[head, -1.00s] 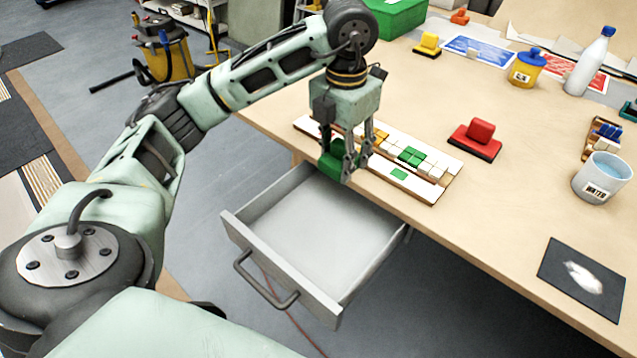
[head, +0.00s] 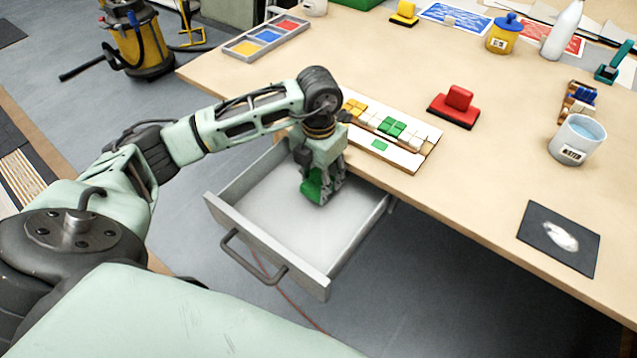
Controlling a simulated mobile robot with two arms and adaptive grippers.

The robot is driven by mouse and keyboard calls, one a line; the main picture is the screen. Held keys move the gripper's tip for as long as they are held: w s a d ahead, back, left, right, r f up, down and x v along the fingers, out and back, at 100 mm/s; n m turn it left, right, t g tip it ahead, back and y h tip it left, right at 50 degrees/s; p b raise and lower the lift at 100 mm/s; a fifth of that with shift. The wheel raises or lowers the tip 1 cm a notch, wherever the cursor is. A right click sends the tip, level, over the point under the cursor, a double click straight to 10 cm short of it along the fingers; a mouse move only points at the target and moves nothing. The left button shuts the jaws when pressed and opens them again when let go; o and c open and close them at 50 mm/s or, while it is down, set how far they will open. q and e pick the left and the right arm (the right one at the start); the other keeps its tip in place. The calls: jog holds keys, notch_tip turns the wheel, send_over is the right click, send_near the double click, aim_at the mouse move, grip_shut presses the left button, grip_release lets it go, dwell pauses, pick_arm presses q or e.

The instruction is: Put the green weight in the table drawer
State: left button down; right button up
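The green weight (head: 313,187) is held in my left gripper (head: 322,186), whose fingers are shut on it. They are over the back part of the open table drawer (head: 265,239), low inside its outline. I cannot tell whether the weight touches the drawer floor. The drawer is grey with a dark bar handle, pulled out from the table (head: 485,142), and its visible floor is bare. My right gripper is not in view.
A mosaic panel (head: 408,157) lies at the table edge behind the gripper. A red weight (head: 457,104), a yellow weight (head: 404,14), a water cup (head: 577,140) and a dark mat (head: 535,254) with a white patch are on the table. A colour tray (head: 236,50) lies at left.

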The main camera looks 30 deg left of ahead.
pick_arm(q)
notch_tip(320, 180, down, 2)
jog(key=shift+f, duration=0.2)
jog(key=c, duration=1.2)
grip_release()
jog(key=o, duration=0.3)
